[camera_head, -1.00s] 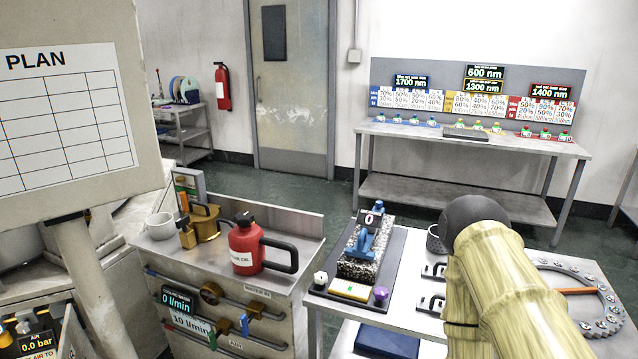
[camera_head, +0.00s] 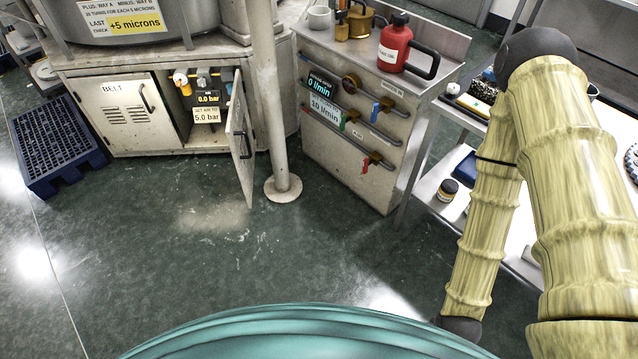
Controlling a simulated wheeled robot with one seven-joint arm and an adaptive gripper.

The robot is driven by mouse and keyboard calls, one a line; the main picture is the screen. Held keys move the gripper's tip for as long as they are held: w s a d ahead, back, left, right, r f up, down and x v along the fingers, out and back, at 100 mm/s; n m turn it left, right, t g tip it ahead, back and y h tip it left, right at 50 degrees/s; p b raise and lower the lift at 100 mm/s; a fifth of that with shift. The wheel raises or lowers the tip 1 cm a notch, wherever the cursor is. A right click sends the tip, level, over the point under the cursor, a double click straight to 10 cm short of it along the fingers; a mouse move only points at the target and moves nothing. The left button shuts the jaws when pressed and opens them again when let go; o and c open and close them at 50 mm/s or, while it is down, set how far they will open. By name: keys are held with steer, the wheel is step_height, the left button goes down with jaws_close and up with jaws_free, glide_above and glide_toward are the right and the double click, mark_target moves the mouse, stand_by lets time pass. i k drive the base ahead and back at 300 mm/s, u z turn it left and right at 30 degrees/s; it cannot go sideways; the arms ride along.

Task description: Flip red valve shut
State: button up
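The red valve (camera_head: 366,166) is a small red lever on the lowest pipe of the grey cabinet's front, near its right end. The lever hangs down at an angle from a brass body (camera_head: 376,157). Above it, a blue lever (camera_head: 375,112) sits on the upper pipe and a green one (camera_head: 344,118) beside the flow sign. A display (camera_head: 321,86) reads 0 l/min, with a 10 l/min label under it. My arm stands folded at the right, apart from the valve. My gripper is not in view.
A red oil can (camera_head: 394,45) stands on the cabinet top. A post (camera_head: 268,110) rises left of the cabinet, beside an open cupboard door (camera_head: 240,135). A table (camera_head: 425,190) is at the right. A blue pallet (camera_head: 55,145) lies far left. The floor ahead is clear.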

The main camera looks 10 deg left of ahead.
mark_target(366, 162)
steer(key=k, duration=0.45)
steer(key=u, duration=1.25)
steer(key=i, duration=0.75)
steer(key=z, duration=0.45)
steer(key=i, duration=0.85)
steer(key=z, duration=0.9)
